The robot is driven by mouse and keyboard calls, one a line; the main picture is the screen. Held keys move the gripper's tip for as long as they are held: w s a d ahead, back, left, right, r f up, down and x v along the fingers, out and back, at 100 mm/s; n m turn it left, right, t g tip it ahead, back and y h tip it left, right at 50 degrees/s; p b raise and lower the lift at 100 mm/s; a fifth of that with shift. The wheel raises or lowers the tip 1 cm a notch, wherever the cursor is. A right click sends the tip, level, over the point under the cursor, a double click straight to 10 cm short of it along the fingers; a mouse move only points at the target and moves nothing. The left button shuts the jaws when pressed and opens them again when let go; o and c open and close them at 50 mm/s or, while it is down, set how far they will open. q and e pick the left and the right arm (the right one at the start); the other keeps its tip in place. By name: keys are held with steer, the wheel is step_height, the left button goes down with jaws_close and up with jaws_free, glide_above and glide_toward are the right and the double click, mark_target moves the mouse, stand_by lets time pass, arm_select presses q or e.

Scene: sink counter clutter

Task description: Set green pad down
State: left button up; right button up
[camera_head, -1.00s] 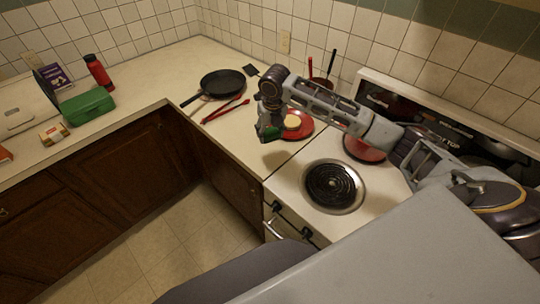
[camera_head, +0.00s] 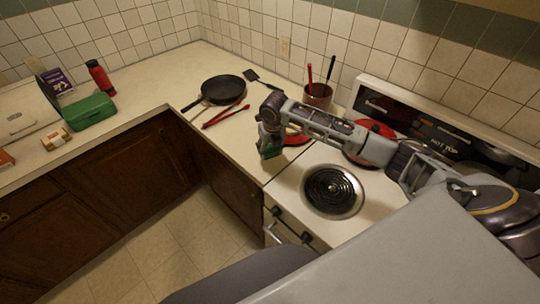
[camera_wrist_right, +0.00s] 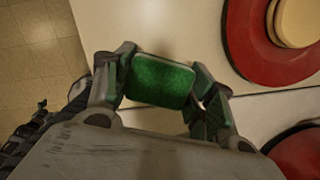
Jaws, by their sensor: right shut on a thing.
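The green pad (camera_wrist_right: 160,82) is held between the fingers of my right gripper (camera_wrist_right: 163,88) in the right wrist view. In the head view my right gripper (camera_head: 269,146) points down over the counter's front edge, beside the stove, with a bit of green at its tips. Whether the pad touches the counter cannot be told. My left gripper is not in view.
A red plate (camera_head: 297,137) with a pale round thing lies just beyond my gripper. Red tongs (camera_head: 226,115) and a black pan (camera_head: 223,90) are farther left. A stove coil (camera_head: 332,190) is to the right. A red-brown crock (camera_head: 317,95) stands behind.

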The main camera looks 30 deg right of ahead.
mark_target(270, 155)
steer(key=shift+f+p, duration=0.35)
steer(key=shift+f, duration=1.5)
steer(key=shift+f, duration=0.15)
steer(key=o, duration=1)
steer(key=shift+s+r+b, duration=0.3)
steer(key=shift+r+b, duration=0.05)
steer(key=shift+r, duration=1.65)
steer(key=shift+s+r+b, duration=0.35)
steer(key=shift+r+b, duration=0.05)
steer(key=shift+r, duration=1.65)
steer(key=shift+s+r+b, duration=0.3)
steer(key=shift+r+b, duration=0.05)
steer(key=shift+r, duration=1.65)
steer(key=shift+a, duration=0.1)
